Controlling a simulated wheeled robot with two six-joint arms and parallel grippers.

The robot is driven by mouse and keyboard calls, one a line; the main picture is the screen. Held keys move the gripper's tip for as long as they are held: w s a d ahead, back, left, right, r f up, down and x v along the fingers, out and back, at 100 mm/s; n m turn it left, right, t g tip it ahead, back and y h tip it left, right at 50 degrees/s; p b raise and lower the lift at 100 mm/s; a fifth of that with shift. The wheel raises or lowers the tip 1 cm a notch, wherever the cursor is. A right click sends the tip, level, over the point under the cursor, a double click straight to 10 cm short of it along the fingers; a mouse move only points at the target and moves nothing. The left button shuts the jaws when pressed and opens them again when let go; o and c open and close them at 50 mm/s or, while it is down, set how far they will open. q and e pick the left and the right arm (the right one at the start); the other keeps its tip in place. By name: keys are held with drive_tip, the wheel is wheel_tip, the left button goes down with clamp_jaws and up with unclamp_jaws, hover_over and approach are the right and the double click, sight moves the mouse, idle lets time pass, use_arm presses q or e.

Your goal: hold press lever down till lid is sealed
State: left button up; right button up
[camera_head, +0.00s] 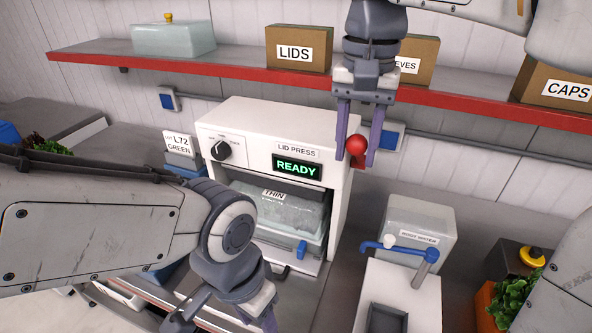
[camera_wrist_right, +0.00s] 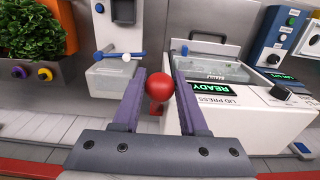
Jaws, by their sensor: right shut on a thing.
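The white lid press (camera_head: 240,122) stands at the centre, and its green display (camera_head: 297,167) reads READY. A clear tray with a lid marked THIN (camera_head: 275,210) sits inside the press opening. The press lever's red ball knob (camera_head: 356,145) is at the press's right side. My right gripper (camera_head: 358,150) comes from above with its purple fingers on both sides of the knob. The right wrist view also shows the red knob (camera_wrist_right: 159,86) between the fingers (camera_wrist_right: 158,92). My left gripper (camera_head: 225,322) is low in front of the press, its fingertips partly cut off.
A water dispenser (camera_head: 420,225) with a blue tap stands right of the press. A red-edged shelf (camera_head: 230,66) with LIDS (camera_head: 298,48) and CAPS (camera_head: 560,92) boxes runs behind. Lettuce (camera_head: 512,300) is at the far right. My left arm covers the lower left.

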drive_tip(key=shift+s+a+f+b, duration=0.25)
drive_tip(key=shift+s+f+b, duration=0.3)
drive_tip(key=shift+f+b, duration=0.3)
drive_tip(key=shift+s+a+f+b, duration=0.25)
drive_tip(key=shift+s+f+b, duration=0.3)
drive_tip(key=shift+f+b, duration=0.25)
drive_tip(key=shift+f, duration=0.15)
drive_tip(key=shift+s+a+f+b, duration=0.1)
drive_tip(key=shift+s+f+b, duration=0.15)
drive_tip(key=shift+f+b, duration=0.3)
drive_tip(key=shift+s+a+f+b, duration=0.1)
drive_tip(key=shift+s+f+b, duration=0.25)
drive_tip(key=shift+f, duration=0.35)
drive_tip(key=shift+s+a+f+b, duration=0.1)
drive_tip(key=shift+s+f+b, duration=0.05)
drive_tip(key=shift+f+b, duration=0.45)
drive_tip(key=shift+f, duration=0.15)
drive_tip(key=shift+s+a+f+b, duration=0.1)
drive_tip(key=shift+s+f+b, duration=0.15)
drive_tip(key=shift+f+b, duration=0.7)
drive_tip(key=shift+f, duration=0.25)
